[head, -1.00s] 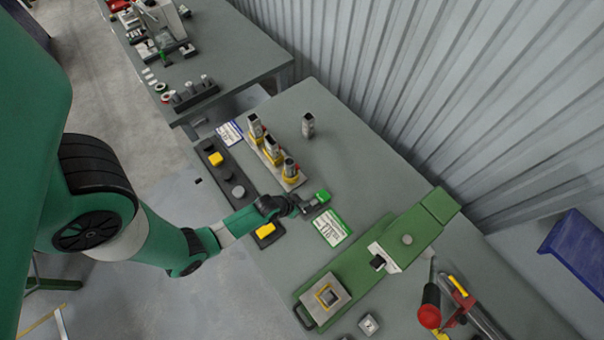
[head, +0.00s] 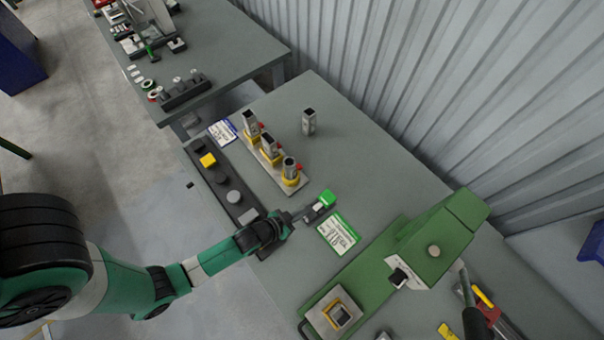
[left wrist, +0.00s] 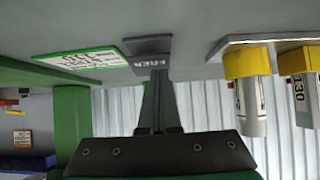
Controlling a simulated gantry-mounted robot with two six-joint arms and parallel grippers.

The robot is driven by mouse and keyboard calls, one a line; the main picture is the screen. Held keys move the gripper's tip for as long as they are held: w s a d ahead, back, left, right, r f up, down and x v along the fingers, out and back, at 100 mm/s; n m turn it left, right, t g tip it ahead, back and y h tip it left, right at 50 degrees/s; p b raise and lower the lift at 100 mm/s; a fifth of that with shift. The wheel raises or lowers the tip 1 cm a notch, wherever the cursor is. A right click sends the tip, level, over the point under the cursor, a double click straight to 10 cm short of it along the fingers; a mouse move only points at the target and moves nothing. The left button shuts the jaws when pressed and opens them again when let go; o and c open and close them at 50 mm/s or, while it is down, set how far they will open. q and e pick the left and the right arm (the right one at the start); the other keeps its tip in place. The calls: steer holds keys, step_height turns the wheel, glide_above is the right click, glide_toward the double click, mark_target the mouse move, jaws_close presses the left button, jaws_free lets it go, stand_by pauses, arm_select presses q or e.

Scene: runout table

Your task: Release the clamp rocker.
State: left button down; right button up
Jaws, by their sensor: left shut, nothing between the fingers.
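The clamp rocker (head: 319,206) is a small switch with a green end and a grey end, on the table beside a green-edged label card (head: 338,233). In the left wrist view a grey part of it with lettering, apparently "FREE" (left wrist: 152,62), sits just beyond my fingertips. My left gripper (head: 300,214) is shut and empty, its tips at the near, grey end of the rocker. In the left wrist view the shut fingers (left wrist: 158,85) overlap its lower edge. I cannot tell whether they touch.
A green press (head: 430,245) stands to the right. A rack with several yellow-collared posts (head: 270,160) and a dark button strip (head: 225,185) lie to the left. A lone grey post (head: 309,122) stands behind. The table's back middle is clear.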

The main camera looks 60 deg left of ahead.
arm_select(q)
steer(key=w+r+p+v, duration=0.1)
steer(key=p+v, duration=0.4)
steer(key=v, duration=0.8)
steer(key=shift+r, duration=0.3)
steer(key=shift+a, duration=0.1)
